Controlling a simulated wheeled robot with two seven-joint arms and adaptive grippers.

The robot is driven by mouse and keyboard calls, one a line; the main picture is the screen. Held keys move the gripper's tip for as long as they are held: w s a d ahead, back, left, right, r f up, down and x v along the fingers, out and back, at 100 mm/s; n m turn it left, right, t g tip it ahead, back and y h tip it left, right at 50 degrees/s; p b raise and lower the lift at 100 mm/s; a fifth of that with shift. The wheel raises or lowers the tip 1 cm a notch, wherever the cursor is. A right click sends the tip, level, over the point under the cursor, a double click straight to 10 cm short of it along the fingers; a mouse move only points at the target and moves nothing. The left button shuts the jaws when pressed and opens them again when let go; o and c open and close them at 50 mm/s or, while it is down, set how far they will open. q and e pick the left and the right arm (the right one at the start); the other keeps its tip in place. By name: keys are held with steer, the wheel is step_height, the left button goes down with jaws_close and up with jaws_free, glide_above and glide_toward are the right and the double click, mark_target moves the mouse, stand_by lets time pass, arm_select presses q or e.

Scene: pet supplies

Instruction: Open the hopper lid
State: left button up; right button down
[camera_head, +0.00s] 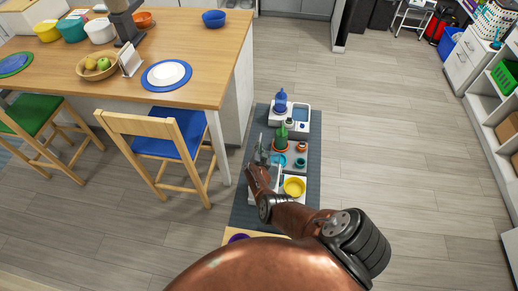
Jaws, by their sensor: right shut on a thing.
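A white pet unit with a yellow bowl (294,187) stands on the dark floor mat (243,213), just right of my right forearm. It may be the feeder with the hopper. Its left part is largely hidden behind my arm, so I cannot make out the hopper lid clearly. My right gripper (264,153) is at the left side of the mat, above and beyond this unit. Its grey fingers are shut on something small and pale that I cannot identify. My left gripper is not in view.
Behind, a green item (281,138) stands on a terracotta-coloured saucer beside small teal bowls. A blue bottle (281,99) stands farther back at a white tray. The wooden table (205,80) and blue-seated chair (184,134) are to the left. The floor (390,170) to the right is clear.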

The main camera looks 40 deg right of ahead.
steer(key=shift+w+a, duration=0.85)
steer(key=shift+a, duration=0.25)
steer(key=c, duration=2.1)
jaws_free()
steer(key=shift+d, duration=0.15)
steer(key=shift+w+r, duration=0.1)
steer(key=shift+r, duration=0.1)
